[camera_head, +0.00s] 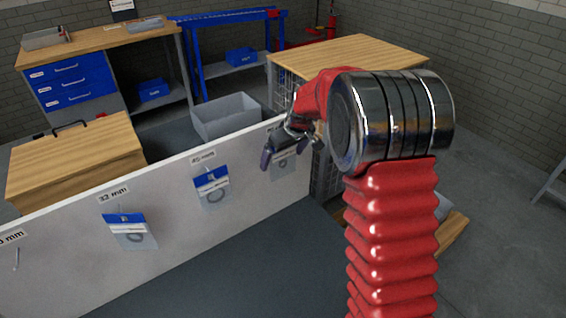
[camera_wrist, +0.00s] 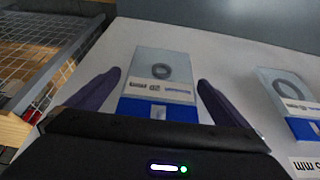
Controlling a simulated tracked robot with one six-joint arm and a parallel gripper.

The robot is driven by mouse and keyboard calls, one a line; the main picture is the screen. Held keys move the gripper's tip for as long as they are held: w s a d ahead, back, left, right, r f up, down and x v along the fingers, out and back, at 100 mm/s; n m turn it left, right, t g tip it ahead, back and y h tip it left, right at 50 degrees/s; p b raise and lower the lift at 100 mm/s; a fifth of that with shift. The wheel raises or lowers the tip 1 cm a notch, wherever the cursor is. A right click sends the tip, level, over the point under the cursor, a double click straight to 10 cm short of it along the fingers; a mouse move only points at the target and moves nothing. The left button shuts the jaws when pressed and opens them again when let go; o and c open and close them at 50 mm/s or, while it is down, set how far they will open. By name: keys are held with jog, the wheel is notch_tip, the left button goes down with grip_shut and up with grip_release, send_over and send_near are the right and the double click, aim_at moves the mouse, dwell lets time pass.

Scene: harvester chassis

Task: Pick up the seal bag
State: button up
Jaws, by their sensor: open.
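A seal bag (camera_wrist: 152,70), clear with a dark ring inside and a white and blue header, hangs flat on the white panel in the wrist view. My gripper (camera_wrist: 160,79) is open, with one dark finger on each side of this bag and nothing gripped. In the head view my gripper (camera_head: 276,150) is at the panel's right end, partly covering the same bag (camera_head: 283,165). A second seal bag (camera_head: 212,190) hangs to its left, also at the right in the wrist view (camera_wrist: 288,92). A third bag (camera_head: 131,232) hangs under a "32 mm" label.
The white panel (camera_head: 225,235) carries size labels above its bags. A wire cage with a wooden top (camera_head: 345,52) stands beside its right end. A grey bin (camera_head: 228,117) and a wooden box (camera_head: 75,155) are behind it. Floor in front of the panel is clear.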

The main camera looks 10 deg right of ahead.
jog(key=shift+c, duration=0.5)
jog(key=c, duration=1)
jog(key=shift+r, duration=0.15)
jog(key=shift+s+d+r, duration=0.1)
jog(key=shift+s+r, duration=0.1)
jog(key=shift+r, duration=0.45)
jog(key=s+d, duration=0.2)
jog(key=s, duration=0.3)
jog(key=s+d, duration=0.2)
jog(key=s, duration=0.3)
jog(key=s+d, duration=0.3)
jog(key=s, duration=0.3)
jog(key=shift+s, duration=0.1)
